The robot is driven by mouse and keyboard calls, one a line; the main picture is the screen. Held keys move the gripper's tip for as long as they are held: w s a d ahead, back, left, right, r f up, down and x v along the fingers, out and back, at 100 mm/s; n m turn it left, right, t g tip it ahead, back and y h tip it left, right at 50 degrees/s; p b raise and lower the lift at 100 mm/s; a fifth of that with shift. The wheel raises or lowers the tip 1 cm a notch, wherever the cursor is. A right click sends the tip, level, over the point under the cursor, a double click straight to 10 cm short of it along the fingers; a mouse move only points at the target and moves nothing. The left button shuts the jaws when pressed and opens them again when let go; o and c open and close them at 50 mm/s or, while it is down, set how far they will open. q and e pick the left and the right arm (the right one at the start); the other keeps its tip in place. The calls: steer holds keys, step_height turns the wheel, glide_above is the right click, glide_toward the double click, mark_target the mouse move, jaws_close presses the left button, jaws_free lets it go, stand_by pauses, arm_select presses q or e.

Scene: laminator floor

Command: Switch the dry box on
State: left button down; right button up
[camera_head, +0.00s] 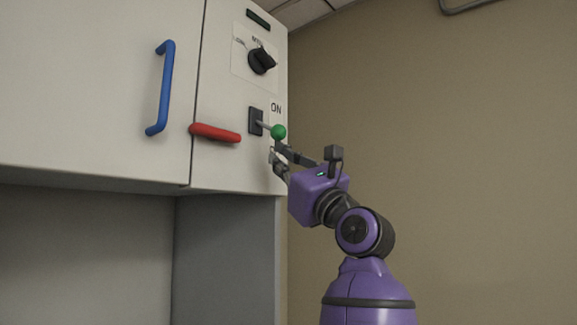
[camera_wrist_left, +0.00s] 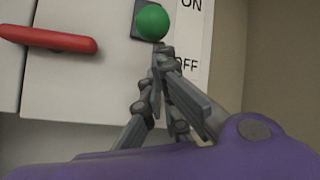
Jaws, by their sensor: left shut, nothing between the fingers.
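The dry box (camera_head: 228,165) is a pale cabinet fixed high, with a control panel at its right end. Its switch is a lever with a green ball knob (camera_head: 278,131) on a dark plate (camera_head: 256,121), beside an ON label (camera_head: 276,109). The knob also shows in the left wrist view (camera_wrist_left: 152,22), with an OFF label (camera_wrist_left: 187,66) lower down. The lever sticks out towards me; its exact setting is hard to tell. My left gripper (camera_head: 276,152) is shut and empty, its fingertips just below the knob; I cannot tell whether they touch. My right gripper is out of view.
A red handle (camera_head: 215,132) sticks out left of the switch, close to the gripper. A black rotary knob (camera_head: 262,60) and a small display (camera_head: 258,19) sit above. A blue door handle (camera_head: 163,88) is further left. Space right of the cabinet is free up to the wall.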

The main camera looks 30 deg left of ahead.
arm_select(q)
steer(key=shift+w+a+r, duration=0.1)
steer(key=shift+a+r, duration=0.05)
steer(key=shift+a, duration=0.1)
steer(key=shift+d+r+h+p, duration=0.25)
steer(key=shift+d+h+p, duration=0.15)
steer(key=shift+p, duration=0.2)
steer(key=shift+d+r+g, duration=0.1)
steer(key=shift+r+g, duration=0.05)
steer(key=shift+g, duration=0.15)
